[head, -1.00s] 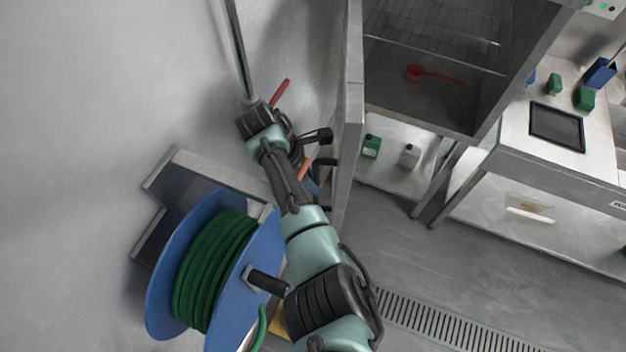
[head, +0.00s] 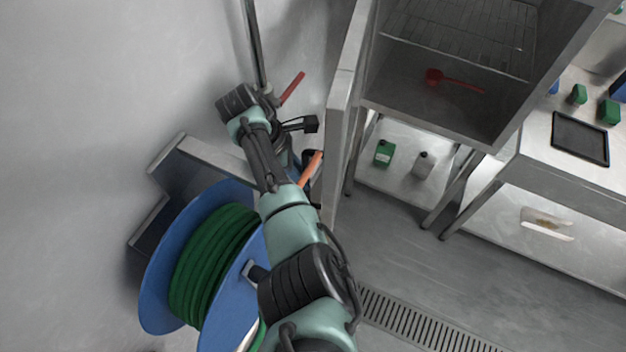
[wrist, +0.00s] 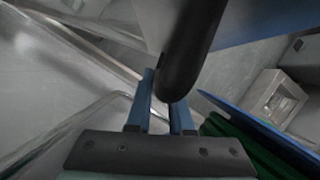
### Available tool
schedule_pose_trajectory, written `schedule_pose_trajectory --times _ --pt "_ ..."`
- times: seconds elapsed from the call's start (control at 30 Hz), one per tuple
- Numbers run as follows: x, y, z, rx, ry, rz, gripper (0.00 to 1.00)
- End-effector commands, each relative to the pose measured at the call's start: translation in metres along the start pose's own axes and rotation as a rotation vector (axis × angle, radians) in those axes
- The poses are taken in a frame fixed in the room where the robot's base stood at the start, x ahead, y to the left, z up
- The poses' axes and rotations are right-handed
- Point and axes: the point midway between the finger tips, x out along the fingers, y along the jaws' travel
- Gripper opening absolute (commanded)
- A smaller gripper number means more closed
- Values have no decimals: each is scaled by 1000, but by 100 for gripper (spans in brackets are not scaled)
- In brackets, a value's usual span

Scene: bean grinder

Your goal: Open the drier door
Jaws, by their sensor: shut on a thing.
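The drier is a steel cabinet with wire racks (head: 460,40). Its door (head: 342,110) stands wide open at the cabinet's left side, seen nearly edge-on, so its outer face is mostly hidden. In the wrist view the handle (wrist: 188,55) is a dark bar between the blue fingers of my gripper (wrist: 160,105). My gripper is shut on it. In the head view my gripper (head: 299,172) is mostly hidden by my arm.
A blue reel with green hose (head: 212,262) stands close to my arm at left, by the grey wall. A red scoop (head: 434,77) lies inside the drier. Bottles (head: 385,153) stand on a shelf below. A steel table (head: 560,170) is at right. The floor before the drier is clear.

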Motion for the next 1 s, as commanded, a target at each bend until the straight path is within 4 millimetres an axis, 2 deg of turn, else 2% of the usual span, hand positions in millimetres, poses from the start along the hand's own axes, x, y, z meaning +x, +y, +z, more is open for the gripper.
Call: schedule_pose_trajectory --times 0.03,0.23,0.27,0.4,0.77,0.87,1.0 --pt "-8 6 -9 -12 19 28 0" --pt "-10 7 -10 -14 21 31 0" --pt "-10 7 -10 -14 21 32 25" --pt "-9 6 -8 -12 18 28 50" --pt "-9 4 -6 -8 14 21 50" --pt "-19 5 -7 -8 15 22 50" --pt "-46 5 -7 -9 16 26 50"
